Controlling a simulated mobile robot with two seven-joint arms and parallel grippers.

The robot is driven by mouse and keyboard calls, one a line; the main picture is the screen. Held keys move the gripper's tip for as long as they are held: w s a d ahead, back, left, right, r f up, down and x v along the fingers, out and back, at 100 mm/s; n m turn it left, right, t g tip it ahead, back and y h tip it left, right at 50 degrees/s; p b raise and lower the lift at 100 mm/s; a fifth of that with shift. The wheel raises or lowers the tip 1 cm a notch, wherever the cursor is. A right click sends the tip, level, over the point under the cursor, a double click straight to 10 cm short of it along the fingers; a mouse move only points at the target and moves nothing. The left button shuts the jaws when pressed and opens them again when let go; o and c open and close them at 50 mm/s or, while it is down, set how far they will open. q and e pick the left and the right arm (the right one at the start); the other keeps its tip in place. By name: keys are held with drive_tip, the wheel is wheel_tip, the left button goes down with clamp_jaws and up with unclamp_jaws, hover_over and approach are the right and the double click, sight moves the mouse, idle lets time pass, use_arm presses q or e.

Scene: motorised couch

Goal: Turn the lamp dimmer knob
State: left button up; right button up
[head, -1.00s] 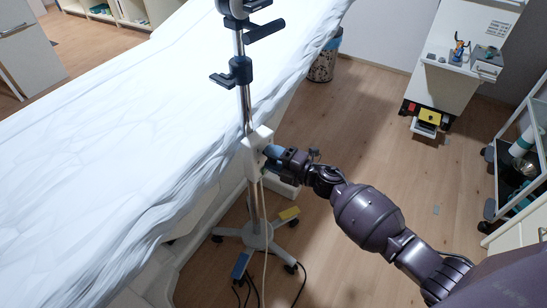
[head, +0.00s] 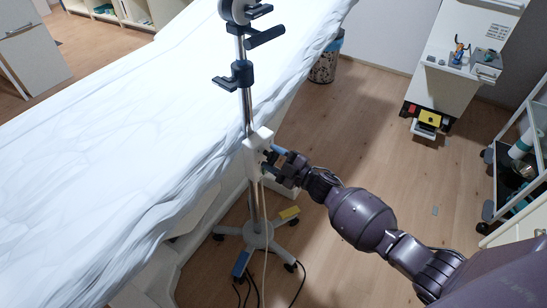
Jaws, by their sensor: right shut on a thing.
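The lamp stand is an upright metal pole (head: 245,105) on a wheeled star base (head: 258,236), beside the couch. A white dimmer box (head: 257,148) is fixed to the pole about midway up. My right gripper (head: 271,158) is at the right side of this box and is shut on the dimmer knob. The knob itself is mostly hidden by the fingers. My left gripper is not in the head view.
The couch (head: 110,130) with a white sheet fills the left. Dark clamps (head: 240,75) sit higher on the pole. Cables hang to the floor. A white cabinet (head: 460,70), a waste bin (head: 325,62) and a trolley (head: 520,165) stand right. The middle floor is clear.

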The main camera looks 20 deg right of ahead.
idle(0.3)
drive_tip(key=o, duration=0.9)
drive_tip(key=shift+s+d+f, duration=0.1)
drive_tip(key=shift+s+d, duration=0.25)
drive_tip(key=shift+s, duration=0.05)
drive_tip(key=p+v, duration=0.1)
drive_tip(key=v, duration=0.8)
drive_tip(key=shift+s+d, duration=0.2)
drive_tip(key=shift+s, duration=0.15)
